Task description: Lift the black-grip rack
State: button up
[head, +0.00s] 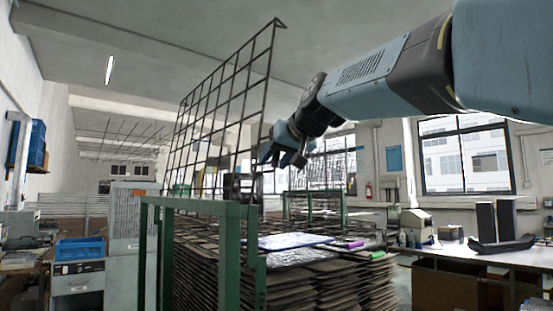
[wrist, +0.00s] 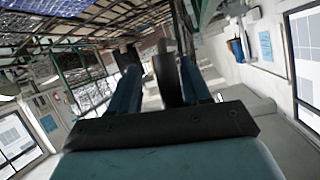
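The black-grip rack is a dark wire grid (head: 222,110). In the head view it is swung up and steeply tilted above the green-framed stand (head: 232,235). My gripper (head: 280,150) is at its right edge, high over the stack. In the wrist view my two blue fingers (wrist: 160,68) are on either side of a thick dark grip (wrist: 168,80), with its far end hidden. They appear shut on it, though thin gaps beside it make the contact hard to judge.
Below is a stack of flat wire racks (head: 325,285). A second stand (head: 310,205) is behind. A white table (head: 480,254) stands right. The air around my gripper is mostly clear.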

jog(key=shift+s+r, duration=0.15)
jog(key=v, duration=1.3)
jog(key=shift+s, duration=0.25)
jog(key=shift+d, duration=0.15)
jog(key=s+d+f+m+g+h, duration=0.1)
jog(key=s+d+f, duration=0.3)
jog(key=f, duration=1)
jog(key=s+d+f+m+g+h, duration=0.1)
jog(key=s+d+f+g+h, duration=0.2)
jog(key=f, duration=1.1)
jog(key=s+d+f+g+h, duration=0.1)
jog(key=s+d+f, duration=0.3)
jog(key=f, duration=1)
jog(key=shift+s+d+f+m+g+h, duration=0.2)
jog(key=shift+s+d+m+g+h, duration=0.15)
jog(key=shift+s+g, duration=0.4)
jog(key=shift+o, duration=0.3)
jog(key=shift+s, duration=0.1)
